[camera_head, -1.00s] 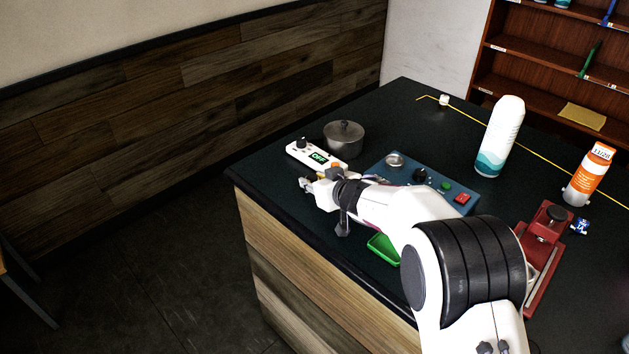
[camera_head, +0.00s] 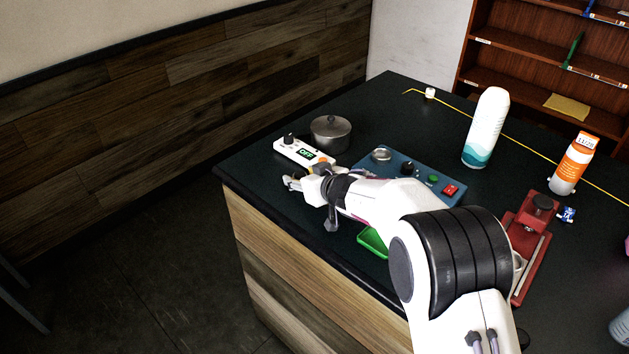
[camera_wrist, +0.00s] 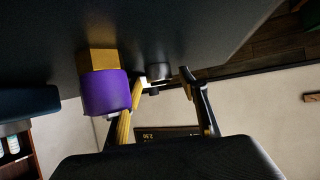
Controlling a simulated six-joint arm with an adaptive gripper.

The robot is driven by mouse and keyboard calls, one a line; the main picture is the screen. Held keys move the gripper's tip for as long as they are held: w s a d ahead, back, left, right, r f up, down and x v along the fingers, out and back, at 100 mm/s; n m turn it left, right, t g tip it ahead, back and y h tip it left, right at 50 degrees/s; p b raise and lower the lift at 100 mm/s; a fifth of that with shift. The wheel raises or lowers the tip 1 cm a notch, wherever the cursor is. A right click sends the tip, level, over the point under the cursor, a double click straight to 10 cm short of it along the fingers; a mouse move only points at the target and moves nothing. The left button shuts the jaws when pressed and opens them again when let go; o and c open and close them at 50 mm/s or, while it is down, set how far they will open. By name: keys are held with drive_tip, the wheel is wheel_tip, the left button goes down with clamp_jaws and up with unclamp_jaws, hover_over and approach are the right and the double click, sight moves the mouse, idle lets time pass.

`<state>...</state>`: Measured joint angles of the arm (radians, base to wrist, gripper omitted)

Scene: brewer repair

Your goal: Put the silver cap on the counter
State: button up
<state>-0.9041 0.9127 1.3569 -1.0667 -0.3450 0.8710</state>
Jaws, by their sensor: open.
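A round silver piece (camera_head: 381,154), which may be the silver cap, sits on top of the blue panel (camera_head: 415,178) on the dark counter (camera_head: 270,188). My gripper (camera_head: 289,183) is open, low over the counter near its front left edge, left of the panel and apart from the silver piece. In the wrist view my gripper's two fingers (camera_wrist: 165,85) are spread, with no silver cap clearly visible between them. A purple cylinder (camera_wrist: 105,94) with a brass block (camera_wrist: 98,60) shows beside the left finger; whether they touch I cannot tell.
A white device reading OFF (camera_head: 304,153) and a lidded grey pot (camera_head: 331,134) stand just behind my gripper. A green tray (camera_head: 372,241) lies partly behind my arm. A red stand (camera_head: 530,245), white-teal bottle (camera_head: 485,128) and orange-white bottle (camera_head: 574,164) are further right.

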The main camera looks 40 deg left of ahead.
drive_tip(key=shift+v, duration=5.95)
drive_tip(key=shift+d, duration=0.1)
